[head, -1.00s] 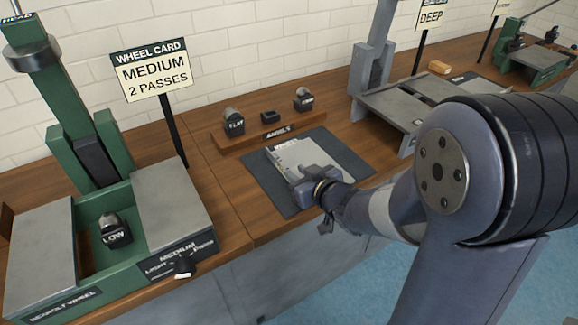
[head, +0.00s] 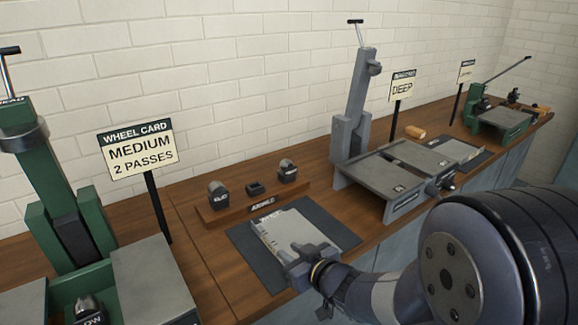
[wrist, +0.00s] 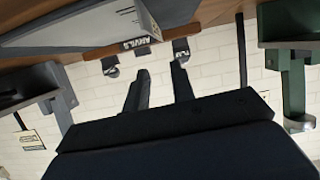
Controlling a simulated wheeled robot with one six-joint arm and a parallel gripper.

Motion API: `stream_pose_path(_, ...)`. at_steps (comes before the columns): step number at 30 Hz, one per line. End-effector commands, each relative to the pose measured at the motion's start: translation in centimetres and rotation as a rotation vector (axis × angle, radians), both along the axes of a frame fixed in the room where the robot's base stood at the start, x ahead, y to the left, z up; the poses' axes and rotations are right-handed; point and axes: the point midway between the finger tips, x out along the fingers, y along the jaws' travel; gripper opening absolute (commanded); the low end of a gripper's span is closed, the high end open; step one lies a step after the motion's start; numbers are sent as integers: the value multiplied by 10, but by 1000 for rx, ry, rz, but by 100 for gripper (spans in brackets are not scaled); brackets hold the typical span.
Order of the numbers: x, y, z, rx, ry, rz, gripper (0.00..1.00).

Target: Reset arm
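My gripper (head: 305,265) is in front of the dark mat in the head view, at the near end of a pale grey metal plate (head: 285,232). In the wrist view its two dark fingers (wrist: 157,85) stand apart, with wall showing between them and nothing held. The wrist view is upside down. A grey slab with lettering (wrist: 85,28) fills its top left, apart from the fingers. Whether the gripper touches the plate in the head view I cannot tell.
A wooden anvil rack (head: 252,205) with small dark blocks stands behind the mat (head: 258,262). A green wheel machine (head: 72,215) and a card sign (head: 138,150) stand left.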

Motion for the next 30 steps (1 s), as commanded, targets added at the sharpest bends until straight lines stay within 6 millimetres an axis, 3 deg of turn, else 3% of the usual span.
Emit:
stream_pose_path(18, 83, 56, -40, 1, 2, 0, 24)
stream_pose_path(24, 81, 54, -11, 1, -3, 0, 24)
stream_pose_path(30, 81, 54, -3, 1, 1, 0, 24)
